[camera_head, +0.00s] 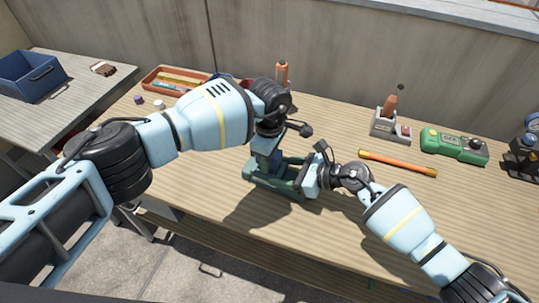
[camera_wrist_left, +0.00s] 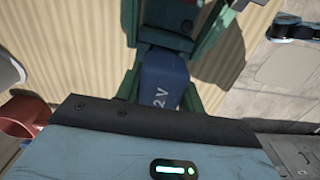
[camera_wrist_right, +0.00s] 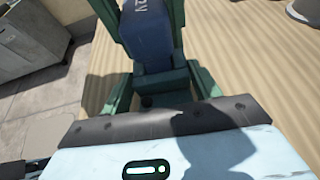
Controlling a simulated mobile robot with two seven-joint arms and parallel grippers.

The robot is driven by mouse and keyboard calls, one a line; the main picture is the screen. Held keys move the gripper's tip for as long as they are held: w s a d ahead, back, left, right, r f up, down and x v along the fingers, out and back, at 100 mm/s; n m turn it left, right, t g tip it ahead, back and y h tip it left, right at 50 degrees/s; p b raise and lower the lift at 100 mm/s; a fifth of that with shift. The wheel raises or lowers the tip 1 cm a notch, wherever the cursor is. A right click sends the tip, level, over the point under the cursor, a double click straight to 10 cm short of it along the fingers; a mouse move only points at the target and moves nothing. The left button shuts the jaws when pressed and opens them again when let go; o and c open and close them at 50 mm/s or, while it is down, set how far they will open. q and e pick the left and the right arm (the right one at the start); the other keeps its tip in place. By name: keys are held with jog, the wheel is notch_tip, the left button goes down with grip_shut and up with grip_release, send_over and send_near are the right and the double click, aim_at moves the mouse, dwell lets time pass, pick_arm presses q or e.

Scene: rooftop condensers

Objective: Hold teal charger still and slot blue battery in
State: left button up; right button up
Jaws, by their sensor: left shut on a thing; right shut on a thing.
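The teal charger (camera_head: 262,181), a dark green cradle with raised sides, sits on the wooden bench in the middle of the head view. The blue battery (camera_head: 268,158) stands over it, and my left gripper (camera_head: 268,143) is shut on it from above. In the left wrist view the battery (camera_wrist_left: 164,82) shows white "2V" lettering. In the right wrist view the battery (camera_wrist_right: 150,38) is between the charger's green walls (camera_wrist_right: 124,85); how deep it sits I cannot tell. My right gripper (camera_head: 306,182) is shut on the charger's right end. Both grippers' fingertips are mostly hidden.
An orange tray (camera_head: 160,80) with tools lies behind my left arm. An orange-handled rod (camera_head: 398,163), a green meter (camera_head: 455,147) and a grey holder (camera_head: 390,125) lie to the right. A blue bin (camera_head: 28,78) stands on a separate grey table. Bench in front is clear.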

pick_arm(q)
jog(key=shift+f, duration=0.4)
jog(key=o, duration=1.2)
jog(key=shift+f, duration=0.1)
notch_tip(320, 180, up, 12)
jog(key=shift+r, duration=0.1)
dwell(0.3)
pick_arm(e)
jog(key=o, duration=1.7)
